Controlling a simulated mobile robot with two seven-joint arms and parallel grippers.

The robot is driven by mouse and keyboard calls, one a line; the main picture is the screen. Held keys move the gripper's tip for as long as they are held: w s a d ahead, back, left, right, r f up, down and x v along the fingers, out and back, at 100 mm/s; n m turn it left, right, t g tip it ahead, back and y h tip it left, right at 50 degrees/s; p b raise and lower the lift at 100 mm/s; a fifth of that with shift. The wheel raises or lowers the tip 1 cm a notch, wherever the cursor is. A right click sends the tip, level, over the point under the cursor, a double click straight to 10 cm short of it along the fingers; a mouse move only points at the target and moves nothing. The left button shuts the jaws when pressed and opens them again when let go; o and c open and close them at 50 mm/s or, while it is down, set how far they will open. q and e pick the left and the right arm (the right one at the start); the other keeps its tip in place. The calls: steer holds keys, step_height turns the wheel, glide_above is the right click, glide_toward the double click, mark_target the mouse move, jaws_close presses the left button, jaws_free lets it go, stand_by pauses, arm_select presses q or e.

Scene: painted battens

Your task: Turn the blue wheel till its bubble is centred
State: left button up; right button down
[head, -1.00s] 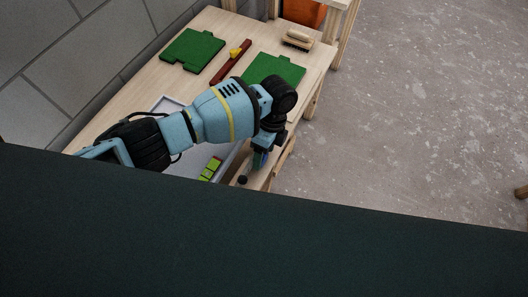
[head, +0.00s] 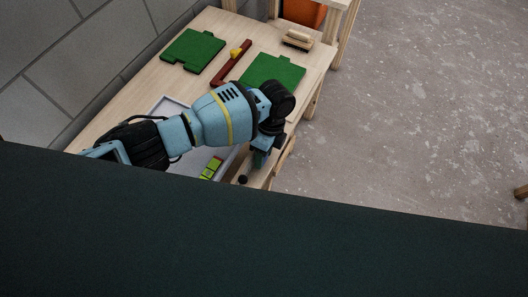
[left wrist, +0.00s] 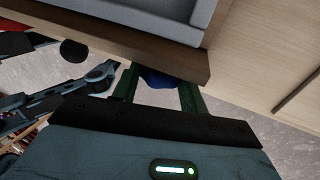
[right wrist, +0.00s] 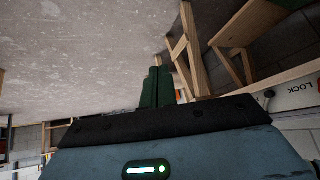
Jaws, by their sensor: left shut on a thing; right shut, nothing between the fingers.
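The blue wheel (left wrist: 160,78) shows in the left wrist view as a dark blue piece under the table's wooden edge. The green fingers of my left gripper (left wrist: 160,92) stand on either side of it, shut on it. In the head view my left gripper (head: 259,160) is at the table's front edge, and the wheel is hidden there. Yellow-green blocks (head: 211,168) lie near the grey tray; I cannot tell whether one is the vial, and no bubble can be made out. My right gripper (right wrist: 158,87) is shut and empty, away from the table.
The wooden table (head: 204,90) carries two green plates (head: 193,50) (head: 272,71), a dark red batten (head: 232,62) with a yellow piece, and a brush (head: 297,40). A grey tray (left wrist: 170,20) lies near the wheel. A black knob (head: 242,180) is close by.

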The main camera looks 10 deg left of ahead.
arm_select(q)
steer(key=t+p, duration=0.1)
steer(key=t+h+p, duration=0.1)
steer(key=t+p, duration=0.1)
steer(key=shift+s+a+r, duration=0.1)
steer(key=shift+s+r, duration=0.1)
steer(key=shift+r, duration=0.2)
steer(key=shift+s+f+t+p, duration=0.1)
steer(key=shift+s+t+p, duration=0.05)
steer(key=shift+t+p, duration=0.6)
steer(key=shift+s+f+t+h+p, duration=0.25)
steer(key=shift+t+h+p, duration=0.25)
steer(key=shift+t+p, duration=0.35)
arm_select(e)
steer(key=w+r+t, duration=0.1)
steer(key=w+r, duration=0.4)
steer(key=r, duration=0.2)
steer(key=shift+d+r+t, duration=0.3)
steer(key=shift+d+r, duration=0.05)
steer(key=shift+r, duration=0.05)
arm_select(q)
steer(key=shift+a, duration=0.1)
arm_select(e)
steer(key=shift+s, duration=0.1)
arm_select(q)
steer(key=o, duration=1)
arm_select(e)
steer(key=shift+a, duration=0.1)
